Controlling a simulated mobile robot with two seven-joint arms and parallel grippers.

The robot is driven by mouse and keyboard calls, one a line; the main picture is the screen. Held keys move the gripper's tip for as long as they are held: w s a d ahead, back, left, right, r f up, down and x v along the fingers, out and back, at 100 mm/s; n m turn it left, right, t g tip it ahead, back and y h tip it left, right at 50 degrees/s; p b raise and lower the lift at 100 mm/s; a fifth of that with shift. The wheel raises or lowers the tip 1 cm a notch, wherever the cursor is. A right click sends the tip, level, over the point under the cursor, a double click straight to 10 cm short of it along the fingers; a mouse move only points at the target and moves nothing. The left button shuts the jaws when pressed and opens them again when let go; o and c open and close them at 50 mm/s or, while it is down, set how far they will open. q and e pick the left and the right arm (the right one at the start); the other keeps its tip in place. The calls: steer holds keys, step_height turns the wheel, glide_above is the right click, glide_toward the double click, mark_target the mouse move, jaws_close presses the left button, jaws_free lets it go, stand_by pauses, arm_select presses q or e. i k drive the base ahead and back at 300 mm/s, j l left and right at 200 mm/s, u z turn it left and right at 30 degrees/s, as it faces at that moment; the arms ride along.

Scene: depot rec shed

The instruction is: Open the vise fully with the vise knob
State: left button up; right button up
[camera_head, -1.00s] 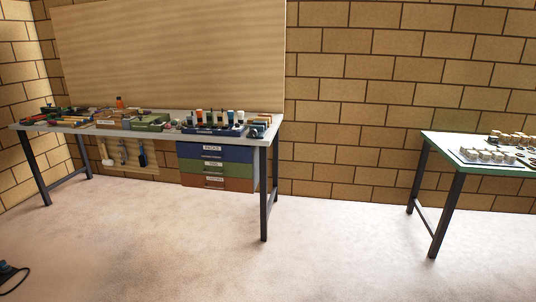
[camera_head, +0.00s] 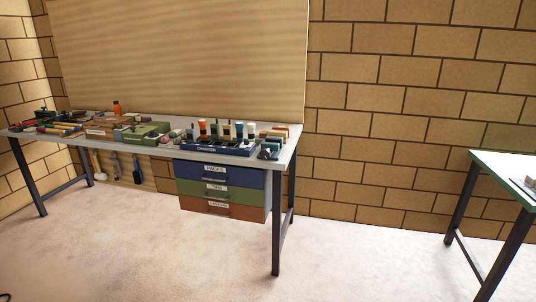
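The workbench (camera_head: 150,121) stands against the wall at the left with many small items on it. A small grey-blue object (camera_head: 268,151) sits at its front right corner; it may be the vise, but it is too small to tell. A dark object (camera_head: 42,114) at the far left end is also unclear. I cannot make out a vise knob. Neither of my grippers is in view.
A drawer unit (camera_head: 221,190) in blue, green and brown hangs under the bench's right side. Tools (camera_head: 136,170) hang below the bench. A green-edged table (camera_head: 503,163) stands at the right. The floor (camera_head: 160,255) ahead is mostly clear.

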mark_target(266, 153)
steer(key=u, duration=0.55)
steer(key=i+l+u, duration=0.2)
steer(key=u, duration=0.25)
steer(key=i+l+u, duration=0.15)
steer(key=l+u, duration=0.25)
steer(key=i+l+u, duration=0.2)
steer(key=l, duration=0.4)
steer(key=i+l+u, duration=0.2)
steer(key=l, duration=0.35)
steer(key=l+u, duration=0.15)
steer(key=l, duration=1.2)
steer(key=i+l, duration=0.15)
steer(key=l, duration=0.65)
steer(key=i+l+u, duration=0.1)
steer(key=l, duration=0.65)
